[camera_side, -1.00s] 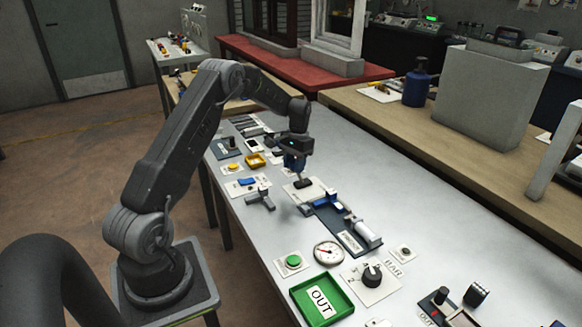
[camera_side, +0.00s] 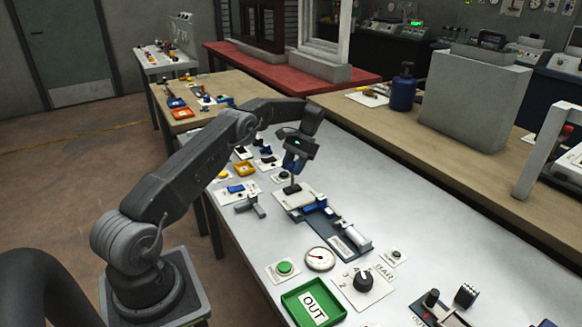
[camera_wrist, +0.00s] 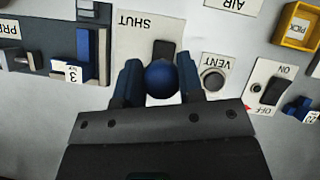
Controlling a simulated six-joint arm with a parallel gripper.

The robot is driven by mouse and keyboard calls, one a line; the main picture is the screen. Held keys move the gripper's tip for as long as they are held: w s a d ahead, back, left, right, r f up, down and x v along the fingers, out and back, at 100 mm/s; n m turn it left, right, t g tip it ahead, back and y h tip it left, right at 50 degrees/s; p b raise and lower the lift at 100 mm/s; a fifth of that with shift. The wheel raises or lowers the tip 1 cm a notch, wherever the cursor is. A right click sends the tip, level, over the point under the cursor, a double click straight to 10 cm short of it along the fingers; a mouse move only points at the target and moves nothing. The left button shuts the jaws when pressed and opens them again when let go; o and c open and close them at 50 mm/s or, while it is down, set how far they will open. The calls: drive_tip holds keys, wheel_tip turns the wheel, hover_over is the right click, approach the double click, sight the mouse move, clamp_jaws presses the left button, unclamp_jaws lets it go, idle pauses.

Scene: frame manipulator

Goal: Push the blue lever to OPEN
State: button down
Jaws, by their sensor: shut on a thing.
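The blue lever shows as a round blue knob (camera_wrist: 161,80) in the wrist view, with its dark mount (camera_wrist: 164,50) just beyond. It stands on a pale plate (camera_wrist: 135,50) whose SHUT label appears upside down; I cannot read an OPEN label. My gripper (camera_wrist: 160,82) has one finger on each side of the knob and is shut on it. In the side view my gripper (camera_side: 294,164) is above the plate (camera_side: 287,202), with the lever's stem (camera_side: 292,180) below the fingers. The fingers hide the knob there.
Close by are a blue slide fixture (camera_side: 318,214), a grey T-handle (camera_side: 252,207), a VENT button (camera_wrist: 213,79) and an ON/OFF switch (camera_wrist: 272,92). A green OUT tray (camera_side: 330,290) is at the front.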

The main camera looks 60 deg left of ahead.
drive_tip(key=shift+w+a+g, duration=0.15)
drive_tip(key=shift+w+g, duration=0.15)
drive_tip(key=shift+g, duration=0.1)
idle(0.4)
drive_tip(key=c, duration=0.8)
unclamp_jaws()
drive_tip(key=shift+s+t, duration=0.3)
drive_tip(key=shift+t, duration=0.1)
